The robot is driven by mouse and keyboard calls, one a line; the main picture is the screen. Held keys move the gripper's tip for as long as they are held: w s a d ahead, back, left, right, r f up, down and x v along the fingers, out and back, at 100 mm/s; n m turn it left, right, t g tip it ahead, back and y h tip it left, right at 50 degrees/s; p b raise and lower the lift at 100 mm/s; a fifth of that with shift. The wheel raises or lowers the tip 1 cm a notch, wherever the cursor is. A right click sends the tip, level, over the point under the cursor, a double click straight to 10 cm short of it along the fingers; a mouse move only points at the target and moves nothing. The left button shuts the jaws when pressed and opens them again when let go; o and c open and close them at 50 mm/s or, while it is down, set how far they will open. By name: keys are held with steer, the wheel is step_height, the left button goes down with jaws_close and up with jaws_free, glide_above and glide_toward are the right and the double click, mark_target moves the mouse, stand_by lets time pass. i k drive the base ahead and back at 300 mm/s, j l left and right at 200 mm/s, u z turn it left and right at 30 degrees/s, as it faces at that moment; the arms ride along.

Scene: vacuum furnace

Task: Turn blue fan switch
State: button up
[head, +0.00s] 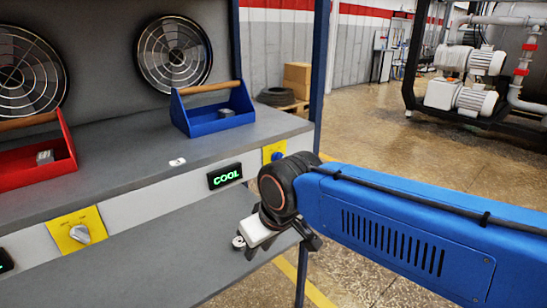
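A yellow switch plate (274,151) sits on the front edge of the bench at the right, below the blue toolbox. A small blue knob (278,156) shows on it; my arm's wrist is close in front of its lower part in the picture. The setting of this knob is too small to read. My gripper (278,247) hangs below the wrist, lower than the plate in the picture, near the lower shelf. No object shows clearly in it. Its fingers are partly hidden, and I cannot tell how far apart they are.
A second yellow plate with a grey knob (79,233) is at the left. A lit COOL display (225,176) is between them. Red (62,160) and blue (213,115) toolboxes stand on the bench before two round fans. A blue post rises at the right.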

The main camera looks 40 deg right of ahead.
mark_target(277, 155)
steer(key=j+z, duration=0.25)
steer(key=j, duration=0.5)
steer(key=j+z, duration=0.25)
steer(key=j, duration=0.55)
steer(key=k+j+z, duration=0.1)
steer(key=j+z, duration=0.15)
steer(key=j, duration=0.5)
